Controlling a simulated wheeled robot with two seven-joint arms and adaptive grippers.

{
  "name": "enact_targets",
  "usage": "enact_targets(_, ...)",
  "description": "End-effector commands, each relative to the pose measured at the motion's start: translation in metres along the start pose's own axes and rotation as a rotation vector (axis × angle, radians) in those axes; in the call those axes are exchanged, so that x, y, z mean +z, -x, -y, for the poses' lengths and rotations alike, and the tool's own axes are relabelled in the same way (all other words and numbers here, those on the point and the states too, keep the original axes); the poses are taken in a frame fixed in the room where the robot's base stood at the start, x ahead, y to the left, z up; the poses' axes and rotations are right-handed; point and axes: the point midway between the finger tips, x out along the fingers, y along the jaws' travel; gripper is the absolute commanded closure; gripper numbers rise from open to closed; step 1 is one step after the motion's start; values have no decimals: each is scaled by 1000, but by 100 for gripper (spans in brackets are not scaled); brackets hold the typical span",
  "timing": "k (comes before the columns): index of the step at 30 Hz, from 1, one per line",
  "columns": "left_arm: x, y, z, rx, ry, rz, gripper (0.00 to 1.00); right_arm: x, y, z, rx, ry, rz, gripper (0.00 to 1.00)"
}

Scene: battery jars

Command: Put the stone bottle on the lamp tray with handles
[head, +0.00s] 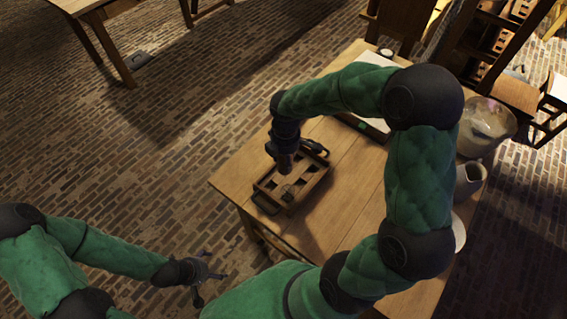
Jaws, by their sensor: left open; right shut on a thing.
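The lamp tray with handles (262,190) is a wooden, divided tray near the left edge of the table, with a dark handle at its near-left end. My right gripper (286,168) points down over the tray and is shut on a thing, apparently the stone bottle. The gripper and wrist hide most of what it holds. A small grey shape shows just below it, inside the tray outline; I cannot tell whether it touches the tray floor. My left gripper (210,287) is open and empty, low over the brick floor, away from the table.
The wooden table (240,165) has bare boards in front of the tray. A pale jug (471,176), a glass jar (486,122) and a white plate (458,232) are along its right side, partly behind my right arm. A flat white-topped thing (372,58) lies at the back.

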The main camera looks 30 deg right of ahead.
Motion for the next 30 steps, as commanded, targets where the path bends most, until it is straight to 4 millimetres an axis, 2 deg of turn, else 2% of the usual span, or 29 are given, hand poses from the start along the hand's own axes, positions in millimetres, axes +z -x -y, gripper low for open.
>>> enact_targets(1,0,-6,2,0,0,0,8,2,-14,-6,-5,-1,1,93)
enact_targets(6,-1,-15,6,0,0,0,8,5,-38,-26,-4,-1,0,93)
enact_targets(16,-1,-21,8,0,0,-1,8,7,-55,-42,-2,0,0,93)
enact_targets(23,-1,-32,11,0,0,-1,8,8,-86,-44,-3,0,1,93)
enact_targets(30,-1,-31,11,0,0,0,8,8,-86,-44,-2,0,0,93)
